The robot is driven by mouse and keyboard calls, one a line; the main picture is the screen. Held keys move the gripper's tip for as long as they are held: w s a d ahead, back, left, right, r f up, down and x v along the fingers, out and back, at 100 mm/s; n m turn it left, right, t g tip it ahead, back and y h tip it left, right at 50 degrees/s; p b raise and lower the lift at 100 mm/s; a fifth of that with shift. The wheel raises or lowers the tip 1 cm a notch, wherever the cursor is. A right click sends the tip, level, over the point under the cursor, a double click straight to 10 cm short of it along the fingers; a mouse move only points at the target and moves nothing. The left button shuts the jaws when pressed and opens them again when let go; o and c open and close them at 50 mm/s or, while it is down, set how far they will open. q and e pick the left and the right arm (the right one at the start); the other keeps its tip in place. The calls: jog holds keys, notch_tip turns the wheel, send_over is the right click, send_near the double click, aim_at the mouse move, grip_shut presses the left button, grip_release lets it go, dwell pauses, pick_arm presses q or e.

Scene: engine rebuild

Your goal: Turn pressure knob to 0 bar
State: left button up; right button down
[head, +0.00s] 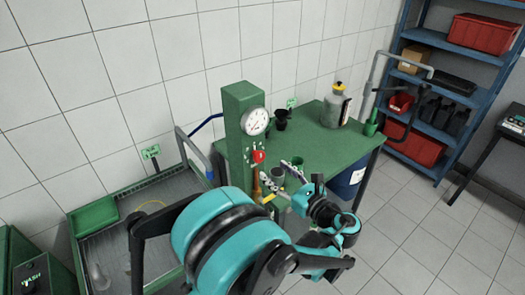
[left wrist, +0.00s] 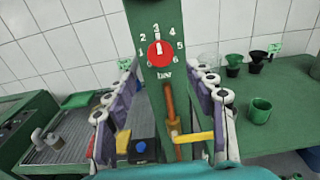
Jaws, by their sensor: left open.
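The red pressure knob (head: 258,156) is on the front of the green post (head: 240,100), below a round white gauge (head: 255,121). In the left wrist view the knob (left wrist: 161,54) sits inside a scale of white numbers, with "bar" below it. Its white mark points up, roughly toward 3. My left gripper (head: 278,180) is open and empty in front of the post. In the left wrist view its fingers (left wrist: 164,72) stand either side of the post, below and around the knob's line, apart from the knob. My right gripper is not in view.
A copper-coloured pipe (left wrist: 170,105) with a yellow lever (left wrist: 193,137) runs below the knob. A green bench (head: 325,140) with cups and a grey canister (head: 336,105) is to the right. A wash basin (head: 120,235) is to the left. Blue shelves (head: 455,70) stand behind.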

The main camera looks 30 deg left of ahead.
aim_at(261, 157)
pick_arm(q)
jog(key=shift+m, duration=0.3)
jog(key=x, duration=0.5)
jog(key=r+x, duration=0.1)
jog(key=x, duration=0.1)
jog(key=shift+w+a, duration=0.2)
jog(key=shift+a, duration=0.05)
jog(key=shift+b, duration=0.3)
jog(key=c, duration=1.1)
